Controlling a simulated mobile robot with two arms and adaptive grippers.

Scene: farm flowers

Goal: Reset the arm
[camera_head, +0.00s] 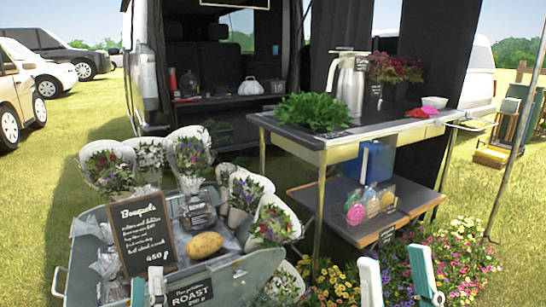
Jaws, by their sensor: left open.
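My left gripper (147,287) is at the bottom left, in front of the metal tub of bouquets. Only its fingertips show, and they are apart with nothing seen between them. My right gripper (397,272) is at the bottom, right of centre, in front of the flower bed. Its two pale fingers are well apart and no object shows between them. The rest of both arms is out of view.
The metal tub (262,268) holds wrapped bouquets (190,152), a chalkboard sign (143,232) and a potato-like object (205,245). Behind stands a table (395,132) with a steel jug (350,82) and green leaves (312,112). Colourful flowers (462,258) grow at the lower right.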

